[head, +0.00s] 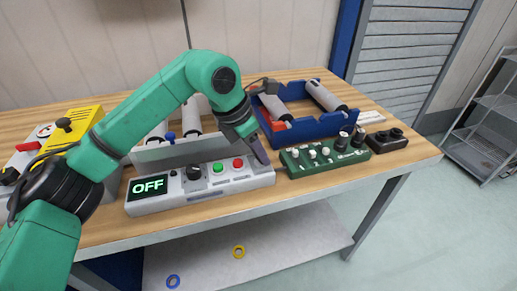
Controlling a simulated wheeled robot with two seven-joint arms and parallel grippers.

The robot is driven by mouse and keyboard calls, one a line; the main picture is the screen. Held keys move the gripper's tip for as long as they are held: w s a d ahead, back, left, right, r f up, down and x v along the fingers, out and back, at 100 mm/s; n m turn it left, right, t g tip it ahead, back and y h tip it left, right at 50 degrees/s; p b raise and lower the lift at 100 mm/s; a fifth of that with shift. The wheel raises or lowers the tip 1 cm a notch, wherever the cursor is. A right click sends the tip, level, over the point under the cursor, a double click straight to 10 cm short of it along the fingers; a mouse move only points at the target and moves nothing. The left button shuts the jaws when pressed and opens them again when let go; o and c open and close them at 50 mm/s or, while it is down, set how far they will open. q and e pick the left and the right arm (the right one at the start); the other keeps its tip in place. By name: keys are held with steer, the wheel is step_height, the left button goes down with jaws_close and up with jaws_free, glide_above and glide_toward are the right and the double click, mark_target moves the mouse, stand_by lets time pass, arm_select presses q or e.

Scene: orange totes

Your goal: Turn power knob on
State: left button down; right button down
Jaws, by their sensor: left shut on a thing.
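A grey control box (225,184) lies along the front of the table. Its display (148,187) reads OFF. On its top are a black knob (194,171), a green button (218,168) and a red button (238,163). My left gripper (262,158) points down at the box's right end, just right of the red button. It is shut on a small part there, seemingly the power knob, which the gripper hides. Which way that knob is turned cannot be seen. My right gripper is not in view.
A green panel with knobs (322,163) and a dark box (387,141) stand to the right. A blue tote (300,130) with rollers is behind. A yellow box (77,125) and a red-topped box (22,158) stand at the left. Two rings lie on the lower shelf (300,240).

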arm_select(q)
steer(key=m, duration=0.1)
steer(key=m+g+p, duration=0.1)
steer(key=shift+w+r+m+h, duration=0.1)
steer(key=shift+r+m+h, duration=0.1)
steer(key=shift+m+h, duration=0.2)
steer(key=m+g+p, duration=0.1)
steer(key=m+p, duration=0.1)
steer(key=m, duration=0.1)
steer(key=shift+w+m, duration=0.1)
steer(key=shift+m, duration=0.2)
steer(key=m+g+p, duration=0.1)
steer(key=m, duration=0.3)
steer(key=shift+w+g+p, duration=0.1)
steer(key=shift+g+p, duration=0.3)
steer(key=shift+m+g, duration=0.3)
steer(key=shift+m, duration=0.5)
steer(key=shift+f+p, duration=0.1)
steer(key=shift+p, duration=0.2)
steer(key=shift+c, duration=2.2)
jaws_free()
